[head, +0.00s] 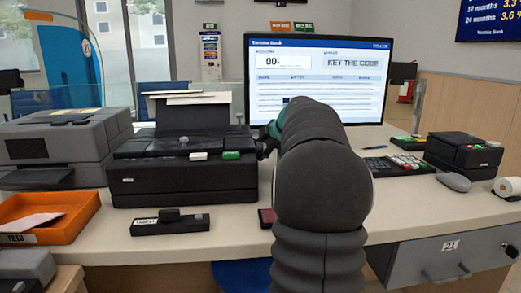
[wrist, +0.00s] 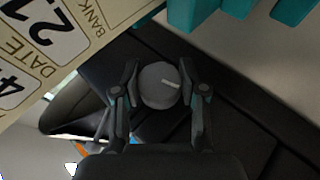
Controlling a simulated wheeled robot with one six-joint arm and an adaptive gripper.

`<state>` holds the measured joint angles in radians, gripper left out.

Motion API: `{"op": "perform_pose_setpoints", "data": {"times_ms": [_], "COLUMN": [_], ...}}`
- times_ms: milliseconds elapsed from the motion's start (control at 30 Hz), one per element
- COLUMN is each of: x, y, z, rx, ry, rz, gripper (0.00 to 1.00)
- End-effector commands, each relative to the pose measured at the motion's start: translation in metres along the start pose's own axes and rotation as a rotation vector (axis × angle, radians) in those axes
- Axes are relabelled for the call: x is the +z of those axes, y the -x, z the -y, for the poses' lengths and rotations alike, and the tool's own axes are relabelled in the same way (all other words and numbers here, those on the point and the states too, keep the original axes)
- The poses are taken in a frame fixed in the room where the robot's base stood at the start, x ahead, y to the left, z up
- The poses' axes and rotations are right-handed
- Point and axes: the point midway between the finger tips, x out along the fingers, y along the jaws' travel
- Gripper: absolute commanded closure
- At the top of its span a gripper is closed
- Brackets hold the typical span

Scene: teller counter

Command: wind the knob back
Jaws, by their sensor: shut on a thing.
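A round grey knob (wrist: 156,88) with a short white mark on its face shows in the wrist view. My gripper (wrist: 159,80) is shut on it, with one finger against each side. The white mark slants slightly up to the right. In the head view my own arm hides the knob and most of my gripper, whose end is at the right side of the black printer (head: 182,184). A printed slip (wrist: 55,52) with "DATE" and "BANK" fills the upper left of the wrist view.
Paper sheets (head: 190,97) stand out of the printer's top. A monitor (head: 345,58) reading "KEY THE CODE" stands behind my arm. A keypad (head: 397,165) and a small black device (head: 463,153) are to the right. An orange tray (head: 78,208) lies at the left.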

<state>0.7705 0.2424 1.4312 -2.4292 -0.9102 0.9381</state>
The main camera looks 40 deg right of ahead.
Motion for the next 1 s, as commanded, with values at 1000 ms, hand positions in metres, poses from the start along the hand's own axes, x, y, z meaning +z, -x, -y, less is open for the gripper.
{"op": "perform_pose_setpoints", "data": {"times_ms": [1000], "x": [-0.0021], "y": [-0.0004], "z": [-0.0002], "rx": [-0.344], "ry": [-0.145], "rz": [0.009], "gripper": [0.93]}}
